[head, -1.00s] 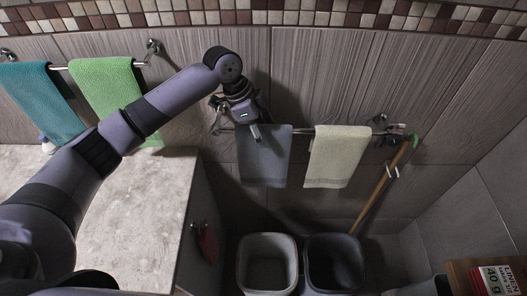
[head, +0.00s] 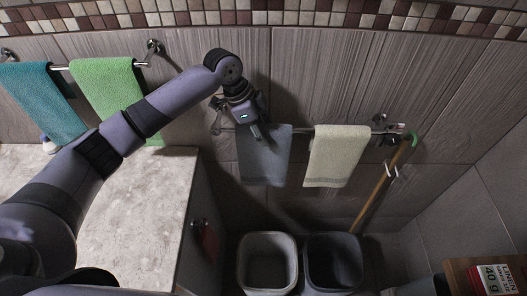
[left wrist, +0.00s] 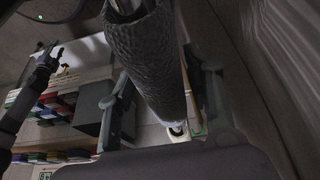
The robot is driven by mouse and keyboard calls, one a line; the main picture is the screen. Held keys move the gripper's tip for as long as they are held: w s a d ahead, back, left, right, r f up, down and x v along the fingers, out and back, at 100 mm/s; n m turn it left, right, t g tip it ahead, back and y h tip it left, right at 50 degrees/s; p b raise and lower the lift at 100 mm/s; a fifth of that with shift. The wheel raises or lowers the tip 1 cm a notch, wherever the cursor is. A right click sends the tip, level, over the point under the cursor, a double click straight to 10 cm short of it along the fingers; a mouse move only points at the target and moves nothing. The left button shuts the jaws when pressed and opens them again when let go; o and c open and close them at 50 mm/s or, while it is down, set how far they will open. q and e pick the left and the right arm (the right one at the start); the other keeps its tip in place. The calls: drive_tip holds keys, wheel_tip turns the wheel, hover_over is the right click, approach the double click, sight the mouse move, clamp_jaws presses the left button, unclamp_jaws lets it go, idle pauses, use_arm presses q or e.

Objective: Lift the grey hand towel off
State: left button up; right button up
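The grey hand towel (head: 265,160) hangs folded over a metal rail on the tiled wall, left of a cream towel. My left gripper (head: 258,134) is at the towel's upper left part, by the rail. In the left wrist view the towel (left wrist: 150,60) runs between the two fingers of my left gripper (left wrist: 163,95). The fingers stand wide apart, with gaps beside the cloth, so it looks open around it. My right gripper (left wrist: 58,60) shows small at the left of the left wrist view, its fingers apparently spread and empty.
The cream towel (head: 337,155) hangs on the same rail. Two bins (head: 267,262) (head: 333,262) stand below. A wooden-handled tool (head: 378,190) leans at the right. A stone counter (head: 130,215) is at the left, with teal (head: 40,100) and green (head: 105,90) towels above.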

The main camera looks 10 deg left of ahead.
use_arm(q)
clamp_jaws()
idle(0.3)
idle(0.5)
drive_tip(key=shift+r+b, duration=0.35)
drive_tip(key=shift+b, duration=0.1)
wheel_tip(320, 180, up, 12)
drive_tip(key=b, duration=0.4)
drive_tip(key=s+d+b, duration=0.1)
drive_tip(key=s+b, duration=0.1)
drive_tip(key=s, duration=0.6)
drive_tip(key=s+d+b, duration=0.1)
drive_tip(key=s+d, duration=0.1)
drive_tip(key=s, duration=0.7)
drive_tip(key=shift+s+d+b, duration=0.3)
drive_tip(key=shift+b, duration=0.1)
drive_tip(key=shift+f, duration=0.1)
